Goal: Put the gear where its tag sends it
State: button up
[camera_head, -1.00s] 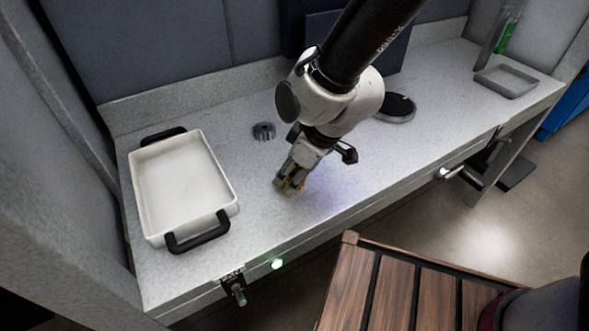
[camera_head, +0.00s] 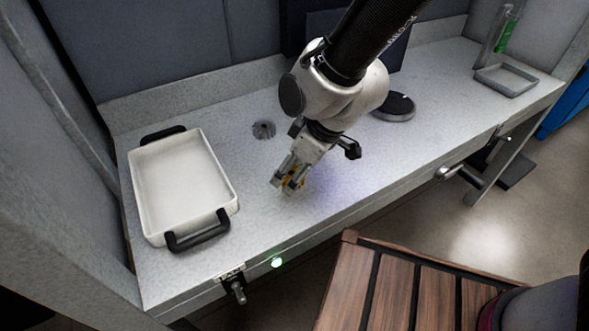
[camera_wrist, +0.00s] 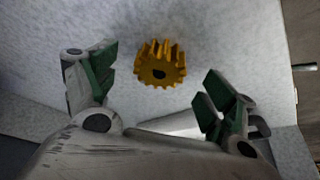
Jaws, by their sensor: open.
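A golden-yellow gear (camera_wrist: 160,63) with a dark centre hole shows in the wrist view, between and a little beyond the fingertips of my gripper (camera_wrist: 158,88). My gripper is open, and neither green-padded finger visibly touches the gear. In the head view my gripper (camera_head: 288,182) points down low over the worktop, and bits of yellow show at its fingers; the gear is mostly hidden there. A second, dark grey gear (camera_head: 264,130) lies on the worktop behind and left of my gripper. I cannot make out a readable tag.
A white tray with black handles (camera_head: 235,190) stands empty on the left. A dark round disc (camera_head: 394,106) lies behind my gripper to the right. A small grey tray (camera_head: 506,79) sits at the far right.

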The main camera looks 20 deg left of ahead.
jog(key=v, duration=0.5)
jog(key=shift+d+r, duration=0.1)
jog(key=shift+r, duration=0.25)
dwell(0.3)
